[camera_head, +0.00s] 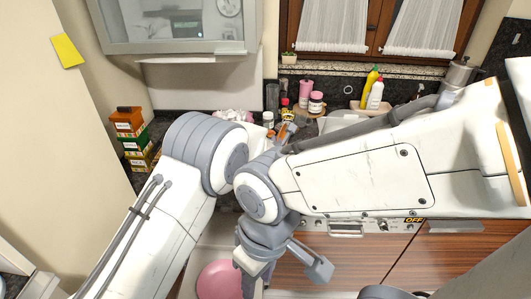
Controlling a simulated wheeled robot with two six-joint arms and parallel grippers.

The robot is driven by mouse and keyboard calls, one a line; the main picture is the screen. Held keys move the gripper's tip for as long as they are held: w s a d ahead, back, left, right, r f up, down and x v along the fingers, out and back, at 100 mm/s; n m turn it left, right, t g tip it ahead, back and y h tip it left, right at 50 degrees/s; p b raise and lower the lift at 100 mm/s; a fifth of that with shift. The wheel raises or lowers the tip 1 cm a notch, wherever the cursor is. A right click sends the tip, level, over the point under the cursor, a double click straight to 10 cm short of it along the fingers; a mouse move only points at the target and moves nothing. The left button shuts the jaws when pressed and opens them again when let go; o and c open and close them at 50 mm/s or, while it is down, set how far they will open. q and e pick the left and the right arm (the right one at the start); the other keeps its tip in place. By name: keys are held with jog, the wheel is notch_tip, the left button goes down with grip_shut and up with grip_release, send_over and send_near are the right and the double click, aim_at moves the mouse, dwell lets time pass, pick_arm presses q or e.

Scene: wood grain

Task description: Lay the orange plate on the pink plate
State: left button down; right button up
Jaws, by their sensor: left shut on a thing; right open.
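The pink plate (220,281) lies low in the picture, left of my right gripper, on a pale surface; its lower part is cut off by the picture edge. My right gripper (288,273) points down beside it, open and empty. My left gripper (285,133) is higher, at the counter behind my arms, and mostly hidden by them. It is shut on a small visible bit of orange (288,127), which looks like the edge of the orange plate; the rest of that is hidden.
Bottles (375,92), jars (316,102) and a metal pot (459,73) stand along the back counter. Stacked boxes (130,135) stand at the left. Wooden cabinet fronts (350,262) lie below the counter. My two arms cross closely in the middle.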

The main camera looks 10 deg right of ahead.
pick_arm(q)
notch_tip(320, 180, down, 4)
jog(key=shift+r+b, duration=0.1)
jog(key=shift+b, duration=0.45)
jog(key=c, duration=1)
grip_release()
jog(key=shift+o, duration=0.2)
